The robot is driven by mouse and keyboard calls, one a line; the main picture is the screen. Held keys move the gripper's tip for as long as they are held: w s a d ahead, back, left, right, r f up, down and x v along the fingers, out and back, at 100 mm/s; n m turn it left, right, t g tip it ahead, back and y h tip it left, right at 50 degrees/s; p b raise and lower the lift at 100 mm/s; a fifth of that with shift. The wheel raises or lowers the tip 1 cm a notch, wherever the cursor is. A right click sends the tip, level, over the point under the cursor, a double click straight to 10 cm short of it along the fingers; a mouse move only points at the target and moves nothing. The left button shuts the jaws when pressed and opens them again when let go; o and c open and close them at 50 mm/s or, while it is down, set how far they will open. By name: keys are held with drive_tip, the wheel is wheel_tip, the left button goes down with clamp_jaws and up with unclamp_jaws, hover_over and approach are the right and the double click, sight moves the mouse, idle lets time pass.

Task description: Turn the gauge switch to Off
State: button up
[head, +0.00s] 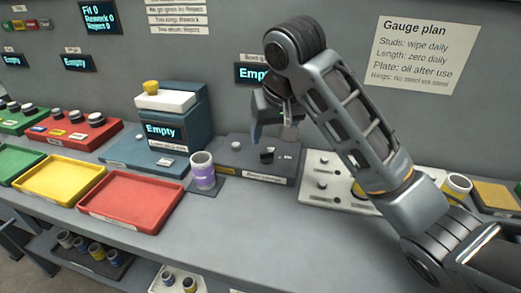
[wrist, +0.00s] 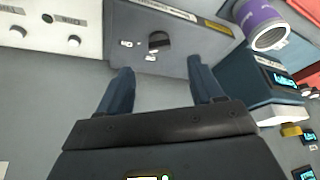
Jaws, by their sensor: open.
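The dark grey bore gauge box (head: 245,168) stands on the bench at the middle, with a label on its front edge. Its black switch knob (head: 267,154) is on the top face, with small white labels beside it. In the wrist view the knob (wrist: 159,40) shows just beyond and between the fingertips; the labels are too small to read, so its setting is unclear. My gripper (head: 272,128) is open and empty, above the box and apart from the knob. Its two dark blue fingers (wrist: 160,72) point toward the box in the wrist view.
A purple and white cup (head: 203,172) stands just left of the box. A white panel with knobs (head: 322,182) is to its right, partly behind my arm. A blue gauge stand (head: 170,130) and a red tray (head: 130,200) lie farther left. The front bench is clear.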

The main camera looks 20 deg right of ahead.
sight(267, 153)
drive_tip(key=x, duration=0.8)
drive_tip(key=shift+w+d, duration=0.1)
drive_tip(key=shift+w, duration=0.1)
drive_tip(key=shift+r, duration=0.1)
drive_tip(key=c, duration=1.1)
